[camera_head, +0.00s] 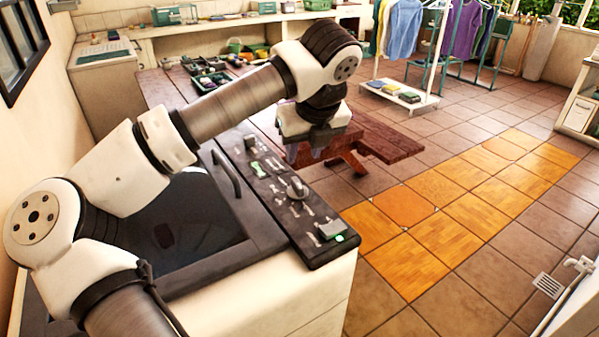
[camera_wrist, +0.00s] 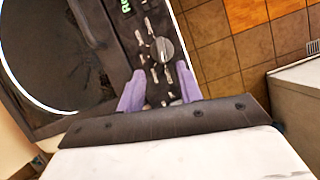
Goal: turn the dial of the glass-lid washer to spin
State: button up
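The glass-lid washer (camera_head: 305,290) stands in front of me, its dark glass lid (camera_head: 205,215) shut. The lid also shows in the wrist view (camera_wrist: 45,50). The grey dial (camera_head: 297,187) sits on the black control panel (camera_head: 285,222) with pale marks around it, too small to read. In the wrist view the dial (camera_wrist: 163,50) lies just beyond my fingertips, roughly between their lines. My gripper (camera_head: 305,154) is above the panel, pointing down. Its two purple fingers (camera_wrist: 160,88) are spread apart with nothing between them, and they look clear of the dial.
The panel also has a grey button (camera_head: 331,230) beside a green light and a green display (camera_head: 256,168). A lid handle (camera_head: 226,173) rises beside the panel. A red-brown wooden table (camera_head: 385,140) stands behind my gripper. The tiled floor (camera_head: 480,235) at right is open.

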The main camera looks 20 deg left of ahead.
aim_at(297, 181)
jog(key=p+x, duration=0.2)
jog(key=x, duration=0.8)
jog(key=shift+p, duration=0.3)
grip_shut()
